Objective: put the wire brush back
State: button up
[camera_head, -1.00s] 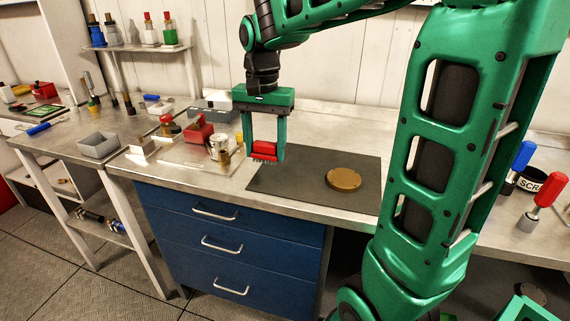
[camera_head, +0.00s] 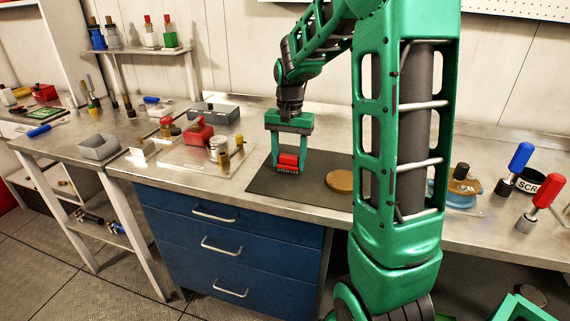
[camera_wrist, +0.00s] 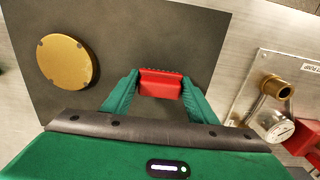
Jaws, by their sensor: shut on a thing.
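The wire brush, a red block with bristles along its lower edge (camera_head: 288,162), is held between the two fingers of my gripper (camera_head: 289,158). In the head view it is over the dark grey mat (camera_head: 265,184); I cannot tell whether the bristles touch the mat. In the wrist view the red brush (camera_wrist: 160,84) sits between the green fingertips of my gripper (camera_wrist: 158,90), with the mat behind it. A round brass disc (camera_head: 340,181) lies on the mat to the right of the brush in the head view; it also shows in the wrist view (camera_wrist: 65,61).
Left of the mat is a plate with a gauge (camera_head: 217,146), brass fittings and a red part (camera_head: 199,131). A grey open box (camera_head: 98,147) stands on the left bench. Blue and red handled tools (camera_head: 521,157) stand at the right. My arm hides part of the bench.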

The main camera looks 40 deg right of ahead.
aim_at(290, 157)
jog(key=shift+f, duration=0.6)
jog(key=o, duration=1)
jog(key=shift+f, duration=0.1)
notch_tip(290, 157, up, 12)
jog(key=shift+f, duration=0.1)
jog(key=shift+s+r, duration=0.2)
jog(key=s+a+f+n, duration=0.1)
jog(key=s+f, duration=0.2)
jog(key=s, duration=0.6)
jog(key=s+a+f+n, duration=0.1)
jog(key=s+f, duration=0.2)
jog(key=s, duration=0.6)
jog(key=s+a+f+n, duration=0.1)
jog(key=s+f+n, duration=0.1)
jog(key=s, duration=0.8)
jog(key=shift+f, duration=0.6)
